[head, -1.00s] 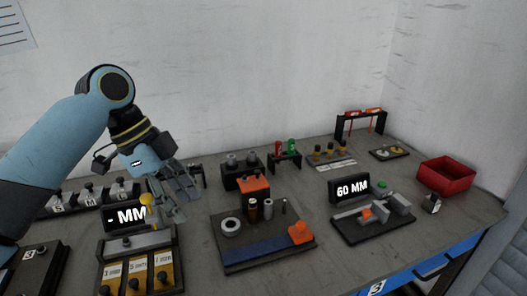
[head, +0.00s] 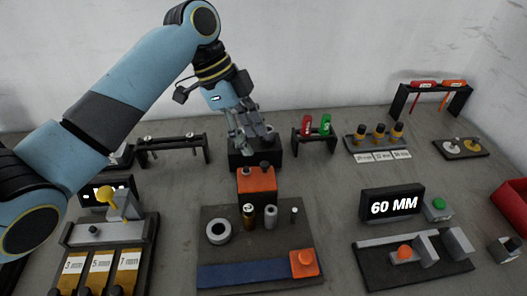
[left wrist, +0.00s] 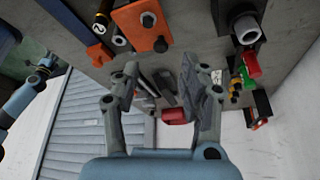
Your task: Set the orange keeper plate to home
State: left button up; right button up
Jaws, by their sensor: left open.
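An orange plate with dark bolts, which I take for the keeper plate, lies on a block (head: 257,180) at the rear of the dark fixture board (head: 215,250) in the head view. It also shows at the top of the left wrist view (left wrist: 133,28). My left gripper (head: 252,138) is open and empty, behind the orange plate and over a black block (head: 242,160) with grey cylinders. In the left wrist view the spread fingers (left wrist: 162,85) have nothing between them. My right gripper does not show clearly in either view.
A red-and-green rack (head: 315,135) stands right of the gripper. A 60 MM display (head: 391,204) and gauge stand to the right.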

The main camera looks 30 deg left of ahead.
aim_at(264, 164)
pick_arm(q)
jog(key=x, duration=0.6)
jog(key=shift+f, duration=0.15)
jog(key=shift+c, duration=0.8)
jog(key=c, duration=0.4)
grip_shut()
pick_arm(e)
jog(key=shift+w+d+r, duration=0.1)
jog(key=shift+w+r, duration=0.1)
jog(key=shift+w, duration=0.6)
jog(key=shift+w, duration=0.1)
